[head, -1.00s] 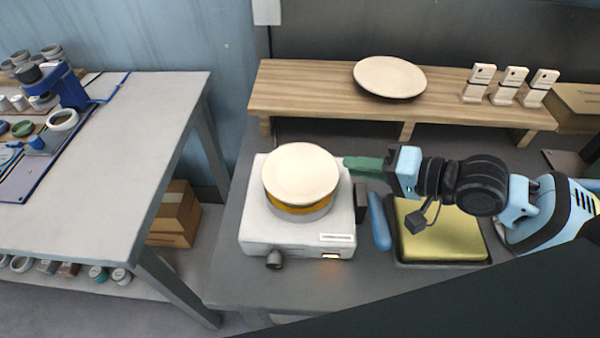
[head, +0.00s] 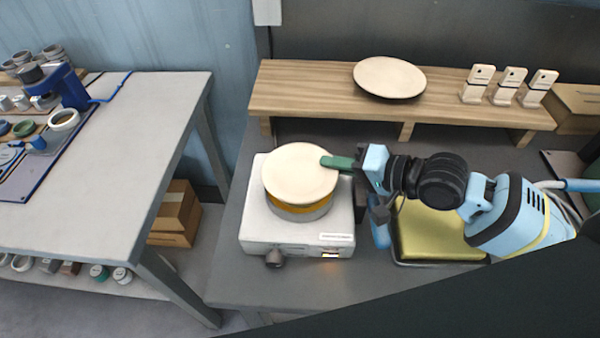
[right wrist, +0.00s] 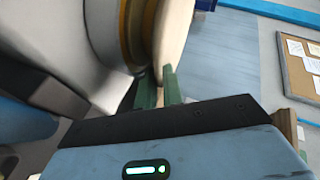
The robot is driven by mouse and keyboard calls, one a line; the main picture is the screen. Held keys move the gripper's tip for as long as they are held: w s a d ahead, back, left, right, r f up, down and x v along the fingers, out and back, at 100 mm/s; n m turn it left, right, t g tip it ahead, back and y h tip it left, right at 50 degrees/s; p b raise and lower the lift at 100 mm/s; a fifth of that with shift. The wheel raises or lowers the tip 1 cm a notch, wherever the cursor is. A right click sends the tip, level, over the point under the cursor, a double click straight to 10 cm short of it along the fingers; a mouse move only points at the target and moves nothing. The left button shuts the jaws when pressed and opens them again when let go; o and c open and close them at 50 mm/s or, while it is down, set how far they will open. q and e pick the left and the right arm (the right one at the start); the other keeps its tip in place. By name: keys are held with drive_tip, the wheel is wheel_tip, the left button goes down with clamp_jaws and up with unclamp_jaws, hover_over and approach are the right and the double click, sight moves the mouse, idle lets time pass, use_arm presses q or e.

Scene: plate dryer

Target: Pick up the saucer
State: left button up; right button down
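A cream saucer (head: 300,172) lies flat on a round holder with a yellow band (head: 299,207), on top of a white device (head: 268,232). My right gripper (head: 338,163) is at the saucer's right rim, with its green fingers pointing left. In the right wrist view the green fingers (right wrist: 160,88) stand apart, with the rim of the saucer (right wrist: 173,40) at the gap between their tips. The gripper looks open; whether a finger touches the rim I cannot tell. My left gripper is not in view.
A second cream plate (head: 389,77) lies on a wooden shelf (head: 320,92) behind, with domino-like blocks (head: 509,86) to its right. A yellow pad in a dark tray (head: 432,232) is under my right arm. A side table (head: 140,140) stands left.

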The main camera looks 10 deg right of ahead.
idle(0.4)
